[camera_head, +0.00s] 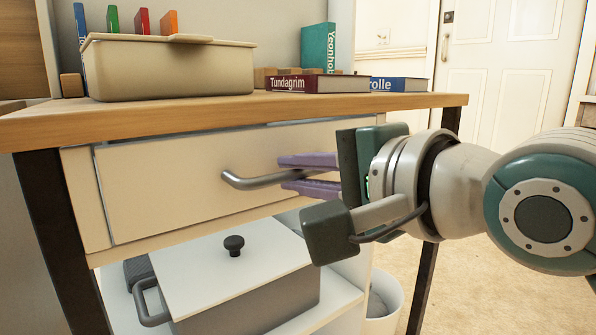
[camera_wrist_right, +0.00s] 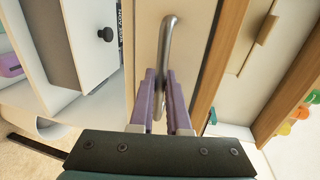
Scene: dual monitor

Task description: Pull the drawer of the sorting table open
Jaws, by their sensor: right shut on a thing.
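The sorting table (camera_head: 150,121) has a wooden top and dark legs. Its cream drawer (camera_head: 165,190) sits under the top, its front about level with the frame, with a narrow dark gap along its upper edge. A grey bar handle (camera_head: 245,182) is fixed to the drawer front and also shows in the right wrist view (camera_wrist_right: 167,45). My right gripper (camera_head: 283,173) comes in from the right, its purple fingers shut on the handle's right part. In the right wrist view the fingers (camera_wrist_right: 163,90) lie either side of the bar. My left gripper is not in view.
On the tabletop stand a beige bin (camera_head: 170,70), a maroon book (camera_head: 315,84), a blue book (camera_head: 400,84) and a teal book (camera_head: 317,47). Below the drawer, a lidded grey box (camera_head: 245,300) sits on a white shelf. A white bin (camera_head: 383,300) stands on the floor.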

